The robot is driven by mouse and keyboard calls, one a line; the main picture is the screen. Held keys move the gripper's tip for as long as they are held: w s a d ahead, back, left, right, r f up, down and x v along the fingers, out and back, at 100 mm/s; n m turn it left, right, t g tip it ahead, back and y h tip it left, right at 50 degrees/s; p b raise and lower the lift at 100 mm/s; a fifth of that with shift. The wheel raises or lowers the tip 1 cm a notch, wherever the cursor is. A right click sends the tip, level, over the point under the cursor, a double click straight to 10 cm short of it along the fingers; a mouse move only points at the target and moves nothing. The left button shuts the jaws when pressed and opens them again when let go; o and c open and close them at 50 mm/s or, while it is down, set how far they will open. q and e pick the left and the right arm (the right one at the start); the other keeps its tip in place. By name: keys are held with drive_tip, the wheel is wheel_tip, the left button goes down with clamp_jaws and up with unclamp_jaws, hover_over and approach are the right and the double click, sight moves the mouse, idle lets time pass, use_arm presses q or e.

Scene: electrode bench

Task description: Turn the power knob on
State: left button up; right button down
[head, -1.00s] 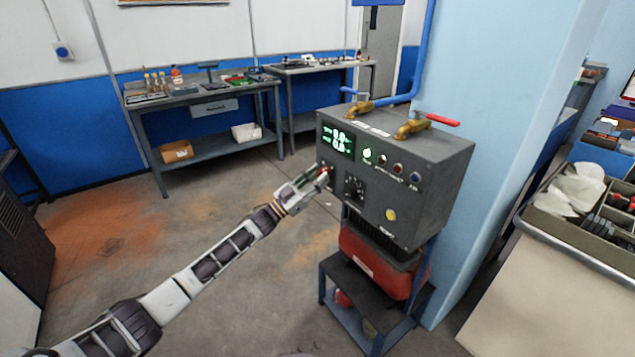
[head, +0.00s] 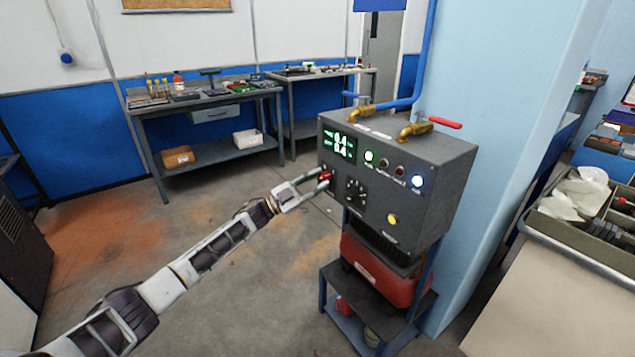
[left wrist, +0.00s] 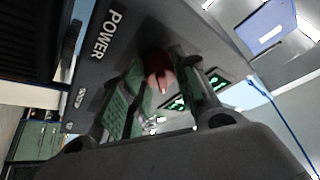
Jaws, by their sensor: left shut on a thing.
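The grey power box (head: 432,195) stands on a small stand, with a lit green display (head: 342,145) on its front. The red power knob (head: 325,175) is below the display at the front's left side. My left gripper (head: 323,182) is shut on this knob, with a finger on either side of it. In the left wrist view, the knob (left wrist: 158,82) sits between the green-padded fingers, close to the POWER label (left wrist: 105,35). My right gripper is not in view.
A black dial (head: 356,191) and a yellow button (head: 393,219) are on the same front. A red-handled valve (head: 430,127) and pipes are on top. A pale blue pillar (head: 500,120) stands behind.

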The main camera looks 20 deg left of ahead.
use_arm(q)
drive_tip(key=o, duration=1)
drive_tip(key=v, duration=1.2)
drive_tip(key=shift+w, duration=0.1)
